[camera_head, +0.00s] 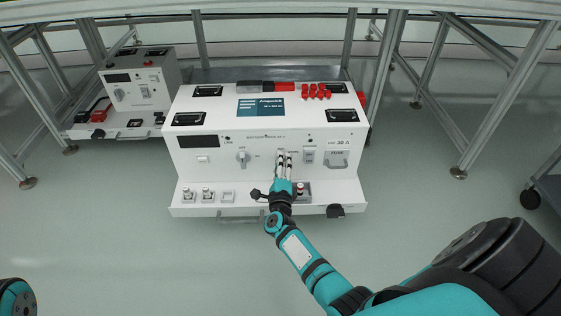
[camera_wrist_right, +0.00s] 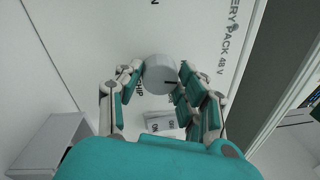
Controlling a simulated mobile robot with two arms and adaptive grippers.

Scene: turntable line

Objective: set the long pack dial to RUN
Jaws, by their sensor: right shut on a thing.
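The long white battery pack (camera_head: 263,170) stands in the middle of the head view. My right gripper (camera_head: 284,157) reaches its front panel between another dial (camera_head: 242,157) and a rocker switch (camera_head: 309,155). In the right wrist view my right gripper (camera_wrist_right: 161,80) is shut on a round pale grey dial (camera_wrist_right: 160,70), with fingers on both sides. Its dark pointer mark points to the right in that view, toward the "BATTERY PACK 48 V" lettering. A partly covered label ending in "IP" lies beside the dial. In the head view my fingers hide most of this dial.
An ON/OFF rocker switch shows close below the dial in the wrist view (camera_wrist_right: 160,122). The pack's front ledge carries small switches (camera_head: 198,195) and a black knob (camera_head: 335,211). A smaller grey pack (camera_head: 140,85) stands at the back left. Metal frame legs (camera_head: 500,90) stand at the right.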

